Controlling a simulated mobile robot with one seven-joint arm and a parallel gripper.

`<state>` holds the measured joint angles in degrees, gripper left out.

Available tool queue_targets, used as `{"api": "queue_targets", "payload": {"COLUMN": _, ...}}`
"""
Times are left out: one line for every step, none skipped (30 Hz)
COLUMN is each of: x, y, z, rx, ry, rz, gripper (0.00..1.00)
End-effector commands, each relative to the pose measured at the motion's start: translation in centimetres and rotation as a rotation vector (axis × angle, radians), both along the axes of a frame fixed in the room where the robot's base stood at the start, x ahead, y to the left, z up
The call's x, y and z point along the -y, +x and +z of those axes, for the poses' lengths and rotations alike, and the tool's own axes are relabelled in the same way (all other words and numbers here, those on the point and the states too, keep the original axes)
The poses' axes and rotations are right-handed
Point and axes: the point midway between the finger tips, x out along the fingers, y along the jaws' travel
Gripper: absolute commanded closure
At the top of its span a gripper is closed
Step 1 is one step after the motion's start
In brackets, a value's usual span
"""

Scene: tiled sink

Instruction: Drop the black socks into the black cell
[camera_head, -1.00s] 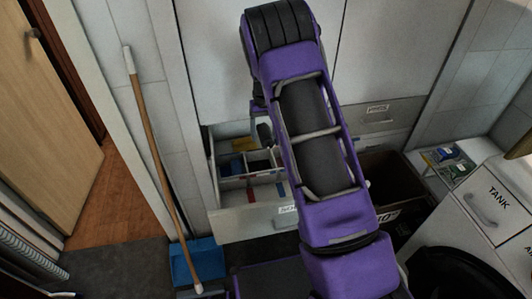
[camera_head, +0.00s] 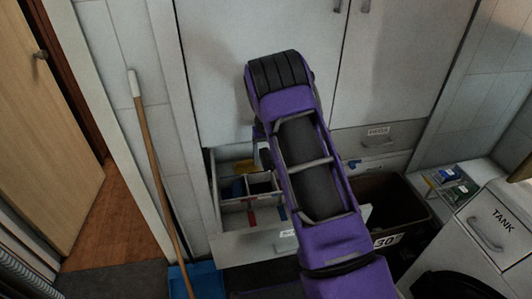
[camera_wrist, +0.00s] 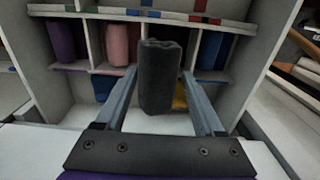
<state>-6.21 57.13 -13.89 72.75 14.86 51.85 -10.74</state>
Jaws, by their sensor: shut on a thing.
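My gripper (camera_wrist: 160,82) is shut on the black socks (camera_wrist: 161,90), a dark rolled bundle held upright between the two fingers in the wrist view. Behind and around it is the divided drawer (camera_wrist: 88,40), with white walls and coloured tags on its dividers. Several cells hold rolled socks: purple, pink, dark red and blue ones show. A yellow bundle (camera_wrist: 180,97) is partly hidden just right of the held socks. I cannot tell which cell is the black one. In the head view the open drawer (camera_head: 255,246) is partly covered by my arm, which hides my gripper.
A dark open bin (camera_head: 385,215) labelled 30 stands right of the drawer. A broom (camera_head: 152,165) leans on the left beside a blue dustpan (camera_head: 203,283). A white unit marked TANK (camera_head: 490,222) and a small wire rack (camera_head: 450,187) are at the right.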

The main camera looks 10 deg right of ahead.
Motion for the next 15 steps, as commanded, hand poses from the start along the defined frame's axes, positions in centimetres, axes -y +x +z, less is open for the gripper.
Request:
{"api": "queue_targets", "payload": {"x": 0.00, "y": 0.02, "z": -0.08, "rx": 0.001, "ry": 0.000, "rz": 0.000, "gripper": 0.84}}
{"api": "queue_targets", "payload": {"x": -0.01, "y": 0.02, "z": -0.07, "rx": 0.001, "ry": 0.000, "rz": 0.000, "gripper": 0.84}}
{"api": "queue_targets", "payload": {"x": -0.01, "y": 0.02, "z": -0.06, "rx": 0.001, "ry": 0.000, "rz": 0.000, "gripper": 0.84}}
{"api": "queue_targets", "payload": {"x": -0.01, "y": 0.02, "z": -0.05, "rx": 0.001, "ry": 0.000, "rz": 0.000, "gripper": 0.84}}
{"api": "queue_targets", "payload": {"x": -0.01, "y": 0.02, "z": -0.04, "rx": 0.001, "ry": 0.000, "rz": 0.000, "gripper": 0.84}}
{"api": "queue_targets", "payload": {"x": -0.01, "y": 0.02, "z": -0.04, "rx": 0.001, "ry": 0.000, "rz": 0.000, "gripper": 0.84}}
{"api": "queue_targets", "payload": {"x": -0.01, "y": 0.02, "z": -0.04, "rx": 0.001, "ry": 0.000, "rz": 0.000, "gripper": 0.28}}
{"api": "queue_targets", "payload": {"x": -0.01, "y": 0.02, "z": -0.03, "rx": 0.001, "ry": 0.000, "rz": 0.000, "gripper": 0.22}}
{"api": "queue_targets", "payload": {"x": 0.00, "y": 0.02, "z": -0.03, "rx": 0.001, "ry": 0.000, "rz": 0.000, "gripper": 0.15}}
{"api": "queue_targets", "payload": {"x": -0.01, "y": 0.01, "z": -0.03, "rx": 0.000, "ry": 0.000, "rz": 0.000, "gripper": 0.10}}
{"api": "queue_targets", "payload": {"x": -0.01, "y": 0.01, "z": -0.03, "rx": 0.000, "ry": 0.000, "rz": 0.000, "gripper": 0.04}}
{"api": "queue_targets", "payload": {"x": -0.01, "y": 0.01, "z": -0.03, "rx": 0.000, "ry": 0.000, "rz": 0.000, "gripper": 0.00}}
{"api": "queue_targets", "payload": {"x": -0.01, "y": 0.01, "z": -0.03, "rx": 0.000, "ry": 0.000, "rz": 0.000, "gripper": 0.00}}
{"api": "queue_targets", "payload": {"x": -0.01, "y": 0.01, "z": -0.03, "rx": 0.000, "ry": 0.000, "rz": 0.000, "gripper": 0.00}}
{"api": "queue_targets", "payload": {"x": 0.00, "y": 0.01, "z": -0.03, "rx": 0.000, "ry": 0.000, "rz": 0.000, "gripper": 0.00}}
